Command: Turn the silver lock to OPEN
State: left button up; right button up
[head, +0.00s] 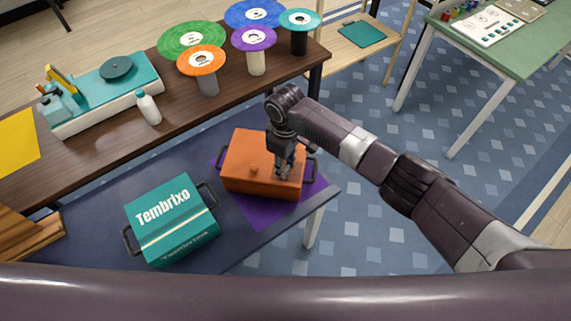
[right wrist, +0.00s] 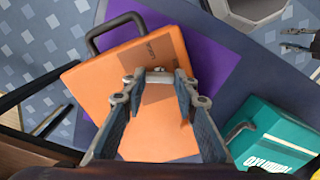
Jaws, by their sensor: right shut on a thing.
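An orange box (head: 262,150) with dark side handles sits on a purple mat (head: 262,211) on the dark table. My right gripper (head: 283,173) reaches down onto the box, right of its middle. In the right wrist view, the fingertips (right wrist: 157,78) are closed in over a brown patch of the orange box (right wrist: 90,90), around a small silver piece (right wrist: 158,70) that seems to be the lock. The fingers hide most of it, and I cannot read its markings or how far it is turned. My left gripper (right wrist: 284,39) shows small at the right edge of that view, fingers apart and empty.
A teal box (head: 172,219) labelled Tembrixo stands left of the orange box. Behind, a brown table (head: 115,139) holds a turntable (head: 105,92), a white bottle (head: 148,108) and several coloured discs on stands. Blue carpet lies open at the right.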

jog(key=n, duration=0.4)
jog(key=shift+n, duration=0.3)
dwell(0.4)
jog(key=o, duration=1.2)
jog(key=shift+c, duration=0.2)
notch_tip(320, 180, up, 12)
